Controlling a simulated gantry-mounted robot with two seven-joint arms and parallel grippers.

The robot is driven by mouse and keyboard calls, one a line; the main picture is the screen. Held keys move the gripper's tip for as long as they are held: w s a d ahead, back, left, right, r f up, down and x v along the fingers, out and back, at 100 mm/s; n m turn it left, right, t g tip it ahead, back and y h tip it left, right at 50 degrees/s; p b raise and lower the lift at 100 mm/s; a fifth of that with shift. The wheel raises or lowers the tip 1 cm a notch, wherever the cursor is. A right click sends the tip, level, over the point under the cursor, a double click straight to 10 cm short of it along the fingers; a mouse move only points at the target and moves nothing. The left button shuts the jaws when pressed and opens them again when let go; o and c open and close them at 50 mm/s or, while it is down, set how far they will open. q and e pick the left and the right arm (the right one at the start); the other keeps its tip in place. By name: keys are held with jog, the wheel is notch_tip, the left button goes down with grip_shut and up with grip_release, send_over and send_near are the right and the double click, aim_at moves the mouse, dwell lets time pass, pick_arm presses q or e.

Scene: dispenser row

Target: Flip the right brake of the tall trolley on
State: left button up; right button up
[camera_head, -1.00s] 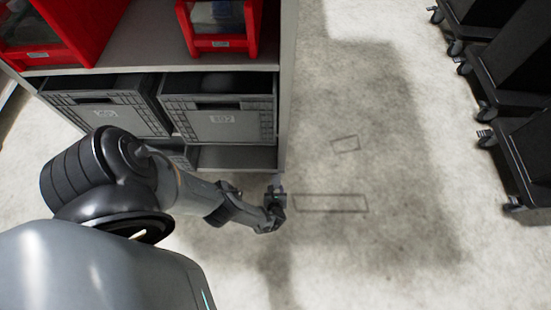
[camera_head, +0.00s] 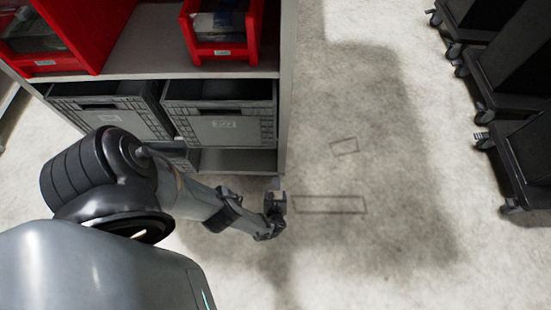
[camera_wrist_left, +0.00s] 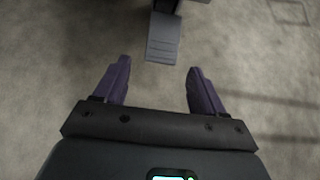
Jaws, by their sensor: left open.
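The tall trolley (camera_head: 288,90) is a grey shelf unit at upper left in the head view. In the left wrist view a grey ridged pedal (camera_wrist_left: 163,38), which looks like its right brake, hangs from a dark part at the top edge. In the head view a small piece of it (camera_head: 275,183) shows at the trolley's lower right corner. My left gripper (camera_head: 276,202) is at that corner. In the wrist view its two dark fingers (camera_wrist_left: 158,68) are spread and empty, with the pedal just beyond and between their tips, apparently apart from them. My right gripper is not in view.
Red bins (camera_head: 222,52) and grey crates (camera_head: 221,128) fill the trolley shelves. Dark wheeled trolleys (camera_head: 510,150) stand at the right edge. The concrete floor between is clear, with rectangular outlines (camera_head: 330,204) marked on it.

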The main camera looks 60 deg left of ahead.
pick_arm(q)
jog(key=p+v, duration=0.3)
jog(key=v, duration=0.4)
jog(key=shift+d+r+p, duration=0.15)
jog(key=shift+p, duration=0.25)
jog(key=shift+s, duration=0.15)
